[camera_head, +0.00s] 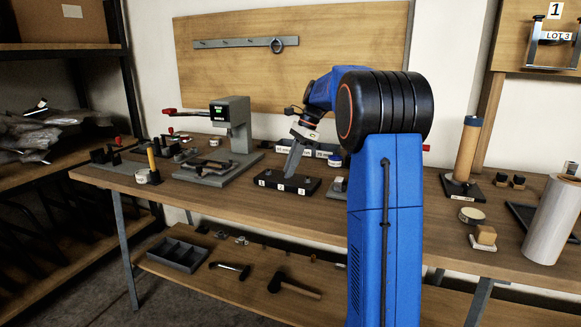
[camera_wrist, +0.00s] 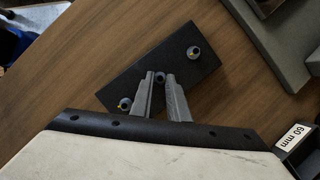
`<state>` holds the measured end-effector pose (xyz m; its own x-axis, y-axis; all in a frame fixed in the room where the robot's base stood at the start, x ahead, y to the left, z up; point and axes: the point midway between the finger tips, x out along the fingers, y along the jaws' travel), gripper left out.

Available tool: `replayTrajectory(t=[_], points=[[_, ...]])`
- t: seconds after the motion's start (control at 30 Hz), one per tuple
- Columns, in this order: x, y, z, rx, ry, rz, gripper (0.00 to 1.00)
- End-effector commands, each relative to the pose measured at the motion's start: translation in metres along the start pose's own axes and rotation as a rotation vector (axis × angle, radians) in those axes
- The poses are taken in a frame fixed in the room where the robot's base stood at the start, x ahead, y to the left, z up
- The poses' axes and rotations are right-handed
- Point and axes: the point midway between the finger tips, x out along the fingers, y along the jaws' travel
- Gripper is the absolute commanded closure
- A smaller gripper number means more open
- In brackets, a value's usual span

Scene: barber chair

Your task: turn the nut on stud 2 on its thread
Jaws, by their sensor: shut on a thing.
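A black block (camera_head: 300,184) with a row of three studs and small white labels sits on the workbench in the head view. In the wrist view the same dark block (camera_wrist: 150,55) lies at a slant. My gripper (camera_head: 287,174) points down onto the middle of the block. In the wrist view my gripper (camera_wrist: 160,78) is shut on the nut on stud 2 (camera_wrist: 159,76), the middle one, which shows between the fingertips. The other two studs, one at the upper right (camera_wrist: 193,52) and one at the lower left (camera_wrist: 124,104), stand clear of the fingers.
A grey press (camera_head: 232,130) stands on its base left of the block. Labelled bins (camera_head: 318,151) stand behind the block. A wooden cylinder on a dark base (camera_head: 467,150) and a white roll (camera_head: 551,220) stand at the right. My arm hides part of the bench.

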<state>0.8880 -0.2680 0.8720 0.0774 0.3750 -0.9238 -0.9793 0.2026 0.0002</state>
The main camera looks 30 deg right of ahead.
Motion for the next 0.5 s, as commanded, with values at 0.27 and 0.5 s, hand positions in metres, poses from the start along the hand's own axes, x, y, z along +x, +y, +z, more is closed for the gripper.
replayTrajectory(t=[0.27,0.5], points=[[0.0002,0.0021,0.001,0.143,-0.001,-0.061,1.0],[0.0006,0.0035,0.0011,0.253,-0.001,-0.105,1.0]])
